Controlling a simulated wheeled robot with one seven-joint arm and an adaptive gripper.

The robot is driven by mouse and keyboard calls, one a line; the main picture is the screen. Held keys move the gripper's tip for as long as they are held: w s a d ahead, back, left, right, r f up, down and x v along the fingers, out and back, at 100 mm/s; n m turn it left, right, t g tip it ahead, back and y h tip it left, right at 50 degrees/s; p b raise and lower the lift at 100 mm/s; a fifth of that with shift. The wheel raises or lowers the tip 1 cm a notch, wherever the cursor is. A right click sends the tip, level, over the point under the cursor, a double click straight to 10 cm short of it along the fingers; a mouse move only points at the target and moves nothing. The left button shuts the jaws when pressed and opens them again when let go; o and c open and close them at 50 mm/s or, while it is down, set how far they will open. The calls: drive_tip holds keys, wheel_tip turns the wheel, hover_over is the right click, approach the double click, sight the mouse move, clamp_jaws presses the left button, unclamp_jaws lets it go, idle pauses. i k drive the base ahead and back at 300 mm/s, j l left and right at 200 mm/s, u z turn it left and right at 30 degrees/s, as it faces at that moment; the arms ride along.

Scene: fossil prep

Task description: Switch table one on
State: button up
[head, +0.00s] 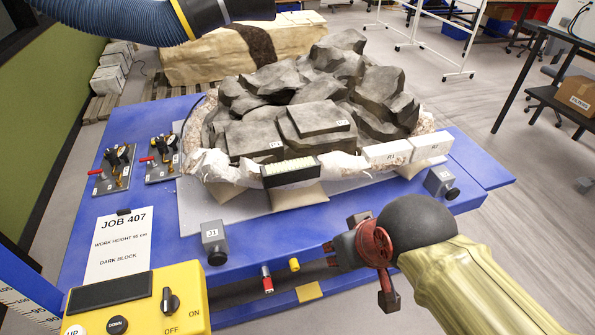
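A yellow control box (190,282) stands at the lower left, at the front of the blue table (240,280). It carries a black rotary switch (170,300), with OFF printed below it and ON to its right. The switch's bar lies roughly upright in the picture, in line with OFF rather than ON. The box also has an UP button (75,331), a DOWN button (117,325) and a dark blank display (110,292). My gripper (355,265) is right of the box, well apart from it, in front of the table. Its dark fingers look spread, with nothing between them.
A dark rock block (340,90) in a plaster jacket fills the tabletop. A blue hose (130,15) hangs at the upper left. Red (267,279) and yellow (294,265) fittings sit on the front edge.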

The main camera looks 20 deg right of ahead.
sight(170, 302)
drive_tip(key=u, duration=1.7)
